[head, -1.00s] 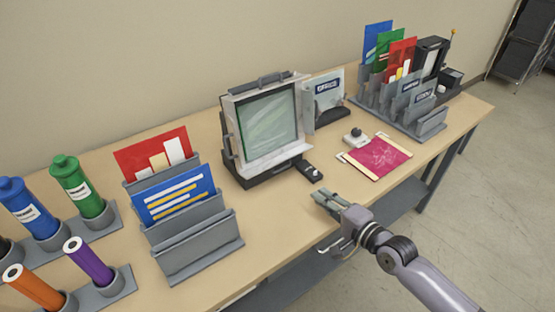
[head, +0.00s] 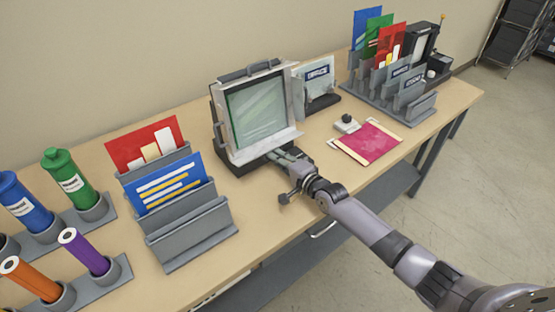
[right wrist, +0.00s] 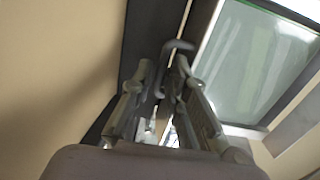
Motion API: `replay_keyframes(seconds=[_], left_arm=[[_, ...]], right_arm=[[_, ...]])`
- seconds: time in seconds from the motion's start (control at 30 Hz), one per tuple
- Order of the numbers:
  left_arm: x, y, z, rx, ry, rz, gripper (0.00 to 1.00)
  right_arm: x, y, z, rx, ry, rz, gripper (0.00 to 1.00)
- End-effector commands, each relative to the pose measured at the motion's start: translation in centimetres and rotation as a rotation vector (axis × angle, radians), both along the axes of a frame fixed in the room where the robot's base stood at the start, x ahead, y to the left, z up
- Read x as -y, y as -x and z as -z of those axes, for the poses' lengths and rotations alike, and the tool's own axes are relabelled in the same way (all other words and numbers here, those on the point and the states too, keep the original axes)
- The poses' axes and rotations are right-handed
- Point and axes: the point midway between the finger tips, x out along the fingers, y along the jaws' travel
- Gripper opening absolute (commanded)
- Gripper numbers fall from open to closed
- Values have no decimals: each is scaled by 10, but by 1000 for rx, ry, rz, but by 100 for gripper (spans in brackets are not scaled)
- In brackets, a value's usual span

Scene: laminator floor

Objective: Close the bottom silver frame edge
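The laminator-like device has a silver frame (head: 228,125) around a greenish glass panel (head: 258,112). Its bottom silver edge (head: 268,148) juts forward below the glass as a tilted flap. My right gripper (head: 283,156) is just in front of and below this edge, near the dark base; contact cannot be told. In the right wrist view the two fingers (right wrist: 164,66) are apart, with a grey hooked part (right wrist: 178,46) at or between their tips. The glass panel (right wrist: 250,65) shows to the right there. My left gripper is not in view.
A pink sheet (head: 368,142) and a small grey device (head: 346,124) lie right of my gripper. A grey rack with folders (head: 190,225) stands left, near bottles (head: 70,178). Another folder rack (head: 390,105) stands at the back right. The front table strip is mostly clear.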

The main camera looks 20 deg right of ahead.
Motion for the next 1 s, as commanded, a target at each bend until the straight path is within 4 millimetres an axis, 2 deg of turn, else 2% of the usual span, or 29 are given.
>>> replay_keyframes(seconds=[0.33,0.6,1.0], left_arm=[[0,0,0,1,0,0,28],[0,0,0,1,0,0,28],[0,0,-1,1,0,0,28]], right_arm=[[-1,-4,1,0,0,0,16],[-1,-4,1,0,0,0,0],[-1,-4,0,-3,1,0,0]])
